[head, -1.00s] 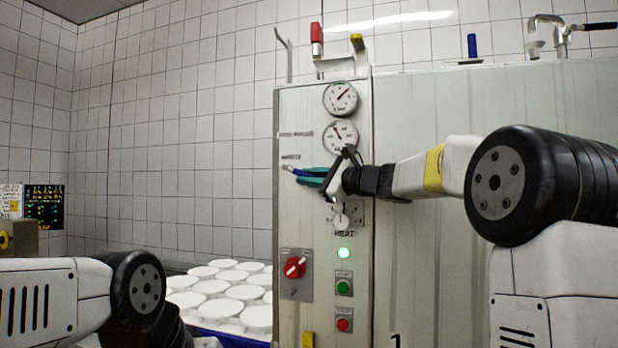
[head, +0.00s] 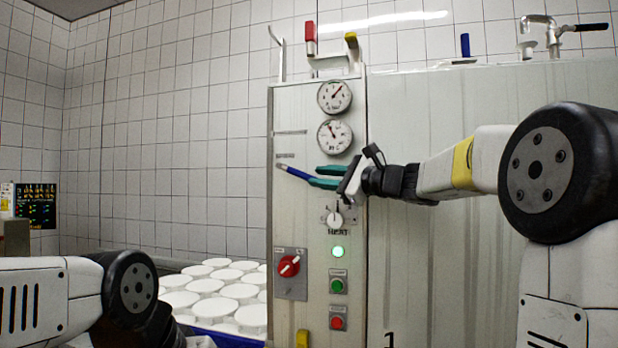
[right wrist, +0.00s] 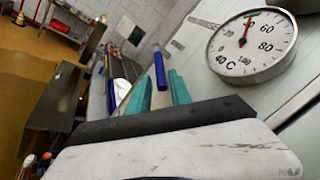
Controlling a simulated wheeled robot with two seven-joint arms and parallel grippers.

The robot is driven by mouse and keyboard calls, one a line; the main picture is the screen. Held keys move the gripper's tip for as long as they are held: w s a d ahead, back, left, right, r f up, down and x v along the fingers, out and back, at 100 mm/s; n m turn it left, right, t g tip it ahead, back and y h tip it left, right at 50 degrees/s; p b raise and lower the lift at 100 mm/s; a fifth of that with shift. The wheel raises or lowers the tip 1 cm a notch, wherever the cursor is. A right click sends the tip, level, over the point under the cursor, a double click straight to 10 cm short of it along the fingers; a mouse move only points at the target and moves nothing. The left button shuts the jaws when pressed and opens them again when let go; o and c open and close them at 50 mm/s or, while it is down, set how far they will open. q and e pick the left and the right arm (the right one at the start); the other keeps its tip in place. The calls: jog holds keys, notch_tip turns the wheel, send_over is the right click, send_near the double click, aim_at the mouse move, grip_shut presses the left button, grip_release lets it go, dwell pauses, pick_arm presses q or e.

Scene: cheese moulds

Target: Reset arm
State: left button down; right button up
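My right gripper (head: 322,176) is in front of the pale control cabinet (head: 287,215), below the lower gauge. In the right wrist view the fingers (right wrist: 160,93) also stand apart.
Two round gauges (head: 334,96) sit above the gripper. A white HEAT knob (head: 335,217), a lit green lamp (head: 338,252), a red rotary switch (head: 289,266) and push buttons are below. White moulds (head: 240,292) stand in a blue tray at the cabinet's left.

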jog(key=shift+s+d+f, duration=0.1)
jog(key=shift+s+d, duration=0.3)
jog(key=shift+d, duration=0.05)
jog(key=s+f+n+g+h, duration=0.5)
jog(key=s+f+n, duration=0.4)
jog(key=s+f, duration=0.85)
jog(key=s+d+f+n+g+h, duration=0.1)
jog(key=s+d+f+n+h, duration=0.6)
jog(key=s+f, duration=0.6)
jog(key=shift+s+d+f+n, duration=0.3)
jog(key=shift+d+f, duration=0.5)
jog(key=shift+d, duration=0.2)
